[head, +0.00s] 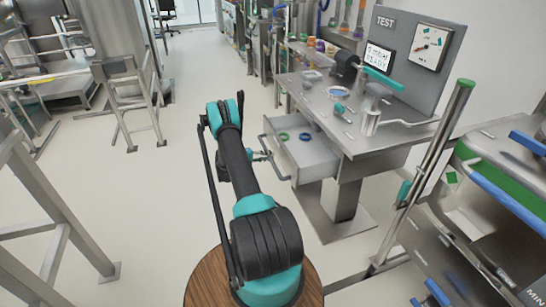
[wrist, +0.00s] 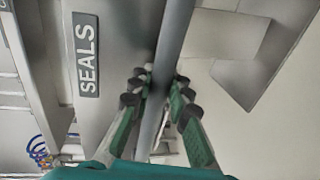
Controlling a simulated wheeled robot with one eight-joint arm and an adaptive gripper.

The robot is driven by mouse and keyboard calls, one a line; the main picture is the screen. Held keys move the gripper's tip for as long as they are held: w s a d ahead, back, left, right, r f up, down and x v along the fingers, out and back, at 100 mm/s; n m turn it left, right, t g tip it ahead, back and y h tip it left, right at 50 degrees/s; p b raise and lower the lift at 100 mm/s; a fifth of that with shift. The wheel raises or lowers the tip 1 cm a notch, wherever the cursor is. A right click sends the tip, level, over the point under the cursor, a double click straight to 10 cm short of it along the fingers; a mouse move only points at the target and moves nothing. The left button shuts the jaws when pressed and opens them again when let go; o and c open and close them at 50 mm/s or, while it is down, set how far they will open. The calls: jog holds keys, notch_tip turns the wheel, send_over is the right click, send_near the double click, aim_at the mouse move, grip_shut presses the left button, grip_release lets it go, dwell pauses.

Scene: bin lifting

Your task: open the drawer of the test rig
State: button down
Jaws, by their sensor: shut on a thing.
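The test rig (head: 385,137) is a grey metal bench with a back panel marked TEST. Its drawer (head: 318,163) stands pulled out on the left side, with a green ring (head: 284,136) and a blue ring (head: 304,136) inside. In the wrist view the drawer front (wrist: 128,38) carries a SEALS label (wrist: 86,54). A grey bar handle (wrist: 174,35) runs along that front. My gripper (head: 264,155) is at the handle, partly hidden by my arm in the head view. In the wrist view its green fingers (wrist: 160,80) are shut on the bar, one on each side.
A teal-handled lever (head: 382,79) and small parts lie on the bench top. A green-topped post (head: 465,84) and a machine with blue bars (head: 505,190) stand at the right. Metal frames (head: 130,100) stand at the left. The floor left of the drawer is clear.

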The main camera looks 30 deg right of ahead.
jog(key=shift+f+v, duration=0.15)
jog(key=shift+v, duration=0.7)
jog(key=shift+f+v, duration=0.15)
jog(key=shift+v, duration=0.65)
jog(key=shift+a, duration=0.1)
jog(key=c, duration=1.4)
grip_release()
jog(key=v, duration=1.2)
